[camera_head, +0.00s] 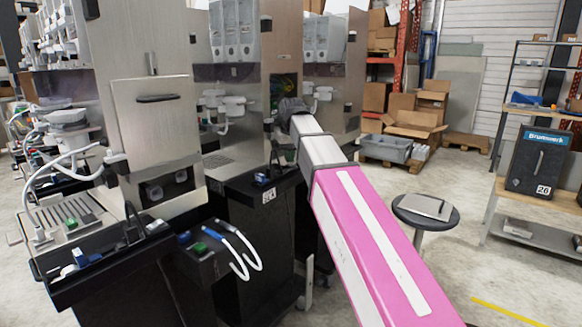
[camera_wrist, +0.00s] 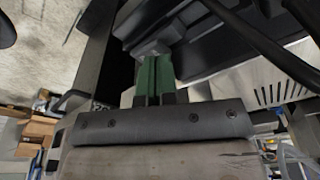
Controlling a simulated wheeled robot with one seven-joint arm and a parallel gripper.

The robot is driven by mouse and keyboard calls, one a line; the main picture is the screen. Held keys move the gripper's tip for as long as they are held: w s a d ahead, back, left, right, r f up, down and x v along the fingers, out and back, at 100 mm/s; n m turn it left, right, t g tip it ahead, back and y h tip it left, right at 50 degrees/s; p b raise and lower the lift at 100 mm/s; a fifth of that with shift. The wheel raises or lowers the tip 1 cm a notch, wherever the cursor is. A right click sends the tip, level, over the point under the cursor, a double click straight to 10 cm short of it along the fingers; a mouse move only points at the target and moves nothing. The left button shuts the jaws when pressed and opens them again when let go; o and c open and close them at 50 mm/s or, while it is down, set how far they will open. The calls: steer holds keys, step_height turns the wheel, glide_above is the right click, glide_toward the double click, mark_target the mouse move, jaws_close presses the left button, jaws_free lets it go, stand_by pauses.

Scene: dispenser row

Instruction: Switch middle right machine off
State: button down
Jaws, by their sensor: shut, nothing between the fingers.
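A row of steel and black dispenser machines runs back from the left in the head view. The nearest machine (camera_head: 158,115) has a steel front panel. A second machine (camera_head: 232,140) stands behind it and a third (camera_head: 345,90) is farther back. I cannot tell for certain which one is the middle right machine. My pink and white arm reaches to the side of the farther machines; its dark end covers part of them, and the fingertips are hidden there. In the wrist view my gripper (camera_wrist: 155,62) has its green fingers together and empty, close to a small grey block (camera_wrist: 150,48) on a black machine part. Contact is unclear.
White hoses (camera_head: 240,250) hang from the nearest machine's black base. A round stool (camera_head: 426,210) stands right of my arm. A shelf rack (camera_head: 530,240) with a dark box is at the far right. Cardboard boxes (camera_head: 415,125) are behind. Open floor lies between.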

steer(key=shift+f, duration=0.55)
stand_by(0.4)
steer(key=shift+r, duration=3.5)
